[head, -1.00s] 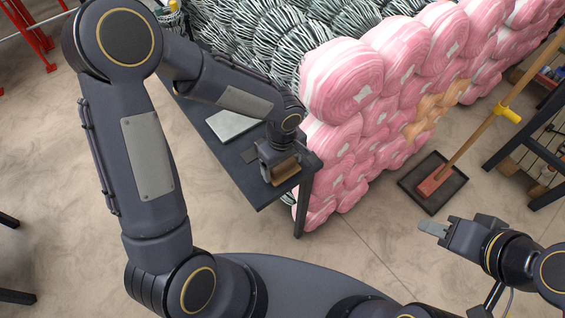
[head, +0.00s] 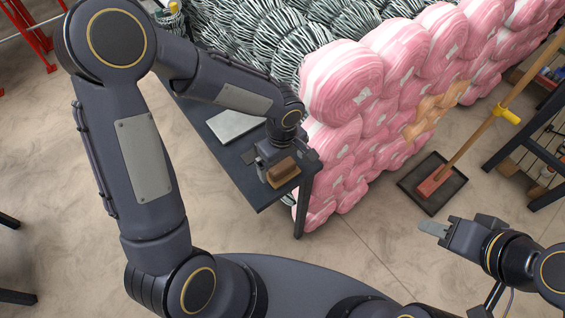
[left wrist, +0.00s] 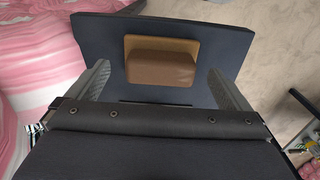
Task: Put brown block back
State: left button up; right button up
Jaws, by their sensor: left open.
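The brown block (head: 283,168) is at the near corner of the dark table (head: 222,155), on or just above a tan base. In the left wrist view the brown block (left wrist: 160,69) lies over the tan base (left wrist: 133,44), which shows along its far and left sides. My left gripper (head: 277,165) is over the block at the table corner. In the left wrist view its two fingers (left wrist: 160,85) stand wide apart on either side, with gaps to the block. My right gripper (head: 433,228) hangs over the floor at right; its fingers show only from the side.
A grey flat plate (head: 232,124) lies further back on the table. Pink rolls (head: 345,80) are stacked close to the table's right side. A broom (head: 435,182) stands in a black tray (head: 408,184) on the floor. Open floor lies in front of the table.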

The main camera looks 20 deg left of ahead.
aim_at(284, 168)
pick_arm(q)
jog(key=r, duration=0.3)
jog(key=s+r, duration=0.1)
jog(key=shift+d+r, duration=0.25)
jog(key=shift+r, duration=0.7)
jog(key=shift+a+r, duration=0.2)
jog(key=s+a+r+m+t+h+p, duration=0.2)
jog(key=s+a+r+m, duration=0.2)
jog(key=s+r, duration=0.3)
jog(key=s+a+r+m+t+h+p, duration=0.1)
jog(key=s+a+r+m+t+p, duration=0.2)
jog(key=s+r, duration=0.4)
jog(key=shift+s+a+r+m+t+h, duration=0.35)
jog(key=shift+s+a+m, duration=0.35)
jog(key=shift+a+m, duration=0.35)
